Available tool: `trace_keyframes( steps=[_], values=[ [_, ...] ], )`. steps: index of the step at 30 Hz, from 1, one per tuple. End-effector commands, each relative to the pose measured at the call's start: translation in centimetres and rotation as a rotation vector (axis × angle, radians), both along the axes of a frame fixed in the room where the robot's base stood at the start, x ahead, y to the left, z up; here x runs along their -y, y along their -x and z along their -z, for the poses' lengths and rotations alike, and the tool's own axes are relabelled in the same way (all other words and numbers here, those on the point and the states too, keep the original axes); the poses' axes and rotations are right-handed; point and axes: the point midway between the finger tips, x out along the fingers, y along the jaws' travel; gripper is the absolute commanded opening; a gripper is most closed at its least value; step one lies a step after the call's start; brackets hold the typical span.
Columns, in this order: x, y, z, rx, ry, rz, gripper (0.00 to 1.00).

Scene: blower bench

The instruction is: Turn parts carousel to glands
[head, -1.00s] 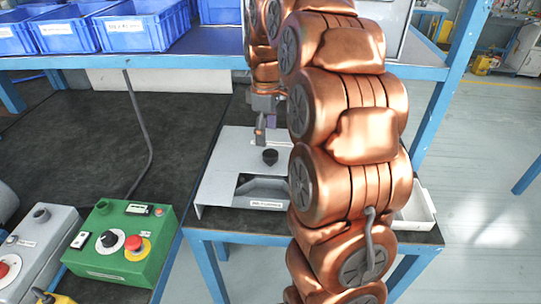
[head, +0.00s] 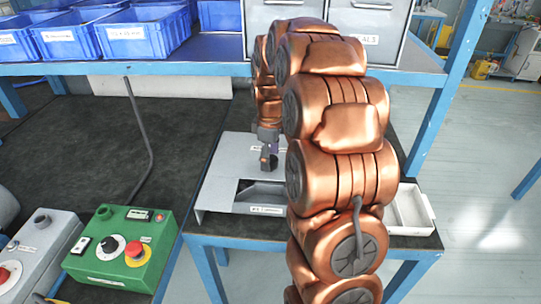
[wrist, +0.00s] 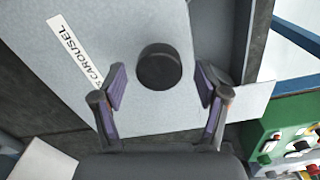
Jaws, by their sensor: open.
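The parts carousel (head: 222,170) is a light grey metal housing on the dark bench, with an open window in its sloped front and a white label below it. In the wrist view its grey top (wrist: 175,25) carries a "CAROUSEL" label and a round black knob (wrist: 159,67). My gripper (wrist: 160,95) is open, with one purple-padded finger on each side of the knob and gaps on both sides. In the head view my gripper (head: 268,160) is over the carousel top and hides the knob. The writing on the front label is too small to read.
A green control box (head: 122,245) with a red and yellow button and a grey box (head: 40,250) stand at lower left. Blue bins (head: 140,33) and grey drawers (head: 375,35) sit on the shelf above. A white tray (head: 412,212) lies right of my arm.

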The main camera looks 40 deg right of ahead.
Motion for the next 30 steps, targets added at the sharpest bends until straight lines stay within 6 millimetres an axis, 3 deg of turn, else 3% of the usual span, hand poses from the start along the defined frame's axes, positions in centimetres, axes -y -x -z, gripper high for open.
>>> trace_keyframes(
  steps=[8, 27, 30],
  values=[
    [0.01, 0.01, 0.11, 0.0, 0.0, 0.0, 0.73],
    [-0.05, 0.03, 0.12, -0.002, -0.001, 0.0, 0.06],
    [-0.07, 0.04, 0.13, -0.002, -0.001, 0.0, 0.0]
  ],
)
